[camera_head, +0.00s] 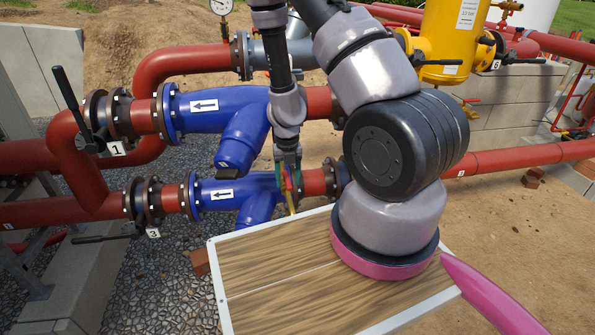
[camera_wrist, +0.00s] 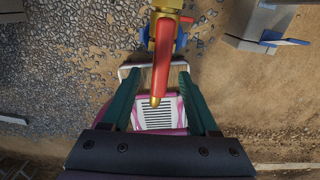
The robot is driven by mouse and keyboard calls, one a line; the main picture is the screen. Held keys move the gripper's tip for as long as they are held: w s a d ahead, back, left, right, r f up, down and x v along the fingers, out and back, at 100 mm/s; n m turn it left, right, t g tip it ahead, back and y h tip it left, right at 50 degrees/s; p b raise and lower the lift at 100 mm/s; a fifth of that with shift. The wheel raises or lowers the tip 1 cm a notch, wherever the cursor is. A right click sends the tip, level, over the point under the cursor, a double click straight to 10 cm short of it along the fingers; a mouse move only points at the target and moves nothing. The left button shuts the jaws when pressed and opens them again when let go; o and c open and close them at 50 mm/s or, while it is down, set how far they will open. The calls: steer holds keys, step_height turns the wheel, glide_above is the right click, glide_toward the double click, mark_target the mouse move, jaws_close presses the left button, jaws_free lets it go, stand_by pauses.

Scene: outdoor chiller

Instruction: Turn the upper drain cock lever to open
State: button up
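In the wrist view a red lever (camera_wrist: 162,62) with a brass tip hangs from a brass fitting (camera_wrist: 167,5) and points down the picture. My gripper (camera_wrist: 158,80) is open, with one green finger on each side of the lever. A gap shows between the lever and both fingers. In the head view my gripper (camera_head: 287,172) is beside the blue strainers, with a bit of red and yellow at its fingers. The upper blue strainer (camera_head: 215,108) and the lower blue strainer (camera_head: 220,194) carry arrow labels. Which strainer the lever belongs to cannot be told.
Red pipes (camera_head: 210,62) run above and beside the strainers. Black-handled valves marked 1 (camera_head: 105,125) and 3 (camera_head: 140,205) stand at left. A yellow vessel (camera_head: 450,35) stands at upper right. Gravel (camera_head: 165,280) and sandy ground (camera_head: 510,215) lie below.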

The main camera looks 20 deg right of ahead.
mark_target(288, 182)
steer(key=shift+o, duration=0.3)
steer(key=o, duration=0.4)
steer(key=shift+r, duration=0.1)
steer(key=shift+r, duration=3.4)
